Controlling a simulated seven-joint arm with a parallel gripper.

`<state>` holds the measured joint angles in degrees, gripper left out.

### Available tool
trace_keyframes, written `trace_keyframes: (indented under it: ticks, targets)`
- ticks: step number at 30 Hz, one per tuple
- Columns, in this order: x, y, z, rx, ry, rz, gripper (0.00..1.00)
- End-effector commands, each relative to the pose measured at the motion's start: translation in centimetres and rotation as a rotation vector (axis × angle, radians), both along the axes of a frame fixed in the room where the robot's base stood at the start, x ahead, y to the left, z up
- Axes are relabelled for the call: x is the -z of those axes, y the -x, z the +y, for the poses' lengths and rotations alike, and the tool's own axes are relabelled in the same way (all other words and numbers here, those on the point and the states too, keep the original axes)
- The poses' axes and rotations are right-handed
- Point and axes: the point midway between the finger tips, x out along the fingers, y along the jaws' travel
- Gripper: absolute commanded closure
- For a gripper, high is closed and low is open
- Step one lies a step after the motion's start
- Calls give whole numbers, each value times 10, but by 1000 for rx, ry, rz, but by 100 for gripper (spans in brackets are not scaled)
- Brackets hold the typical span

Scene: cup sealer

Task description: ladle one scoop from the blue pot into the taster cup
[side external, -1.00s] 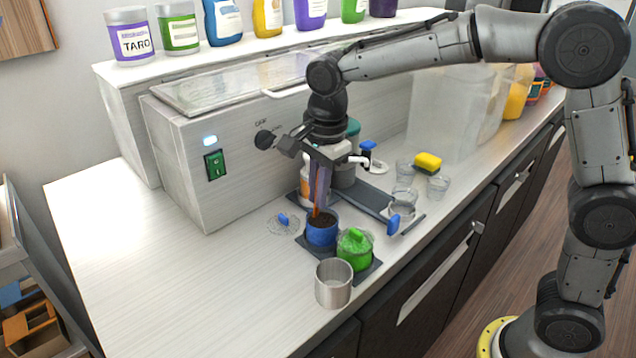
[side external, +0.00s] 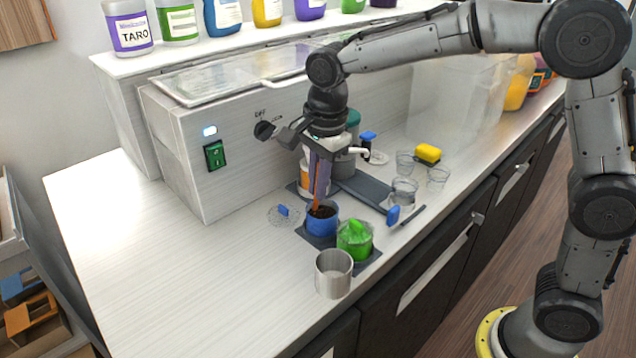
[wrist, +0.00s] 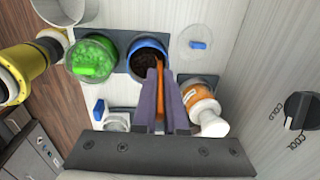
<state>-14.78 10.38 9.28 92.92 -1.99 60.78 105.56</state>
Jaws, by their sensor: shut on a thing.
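The blue pot (side external: 322,222) stands uncovered on a dark mat, with dark contents inside; it also shows in the wrist view (wrist: 147,48). My gripper (side external: 317,198) points down over the pot, its purple fingers shut on an orange ladle handle (side external: 316,188). In the wrist view my gripper (wrist: 158,80) reaches the pot's near rim, and the handle shows between and behind the fingers. The ladle's bowl is hidden. Clear cups (side external: 404,189) stand to the right; I cannot tell which one is the taster cup.
A clear lid with a blue knob (side external: 283,212) lies left of the pot. A green-filled pot with a lid (side external: 355,240) and a steel cup (side external: 333,273) stand in front. A jar with orange contents (wrist: 200,103) is close beside my fingers. A yellow sponge (side external: 428,154) lies at the right.

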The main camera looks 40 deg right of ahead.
Motion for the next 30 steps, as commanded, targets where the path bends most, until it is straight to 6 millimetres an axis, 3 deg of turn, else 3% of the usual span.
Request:
trace_keyframes:
  ticks: [30]
  targets:
    - [-57, 0, 0, 0, 0, -2, 100]
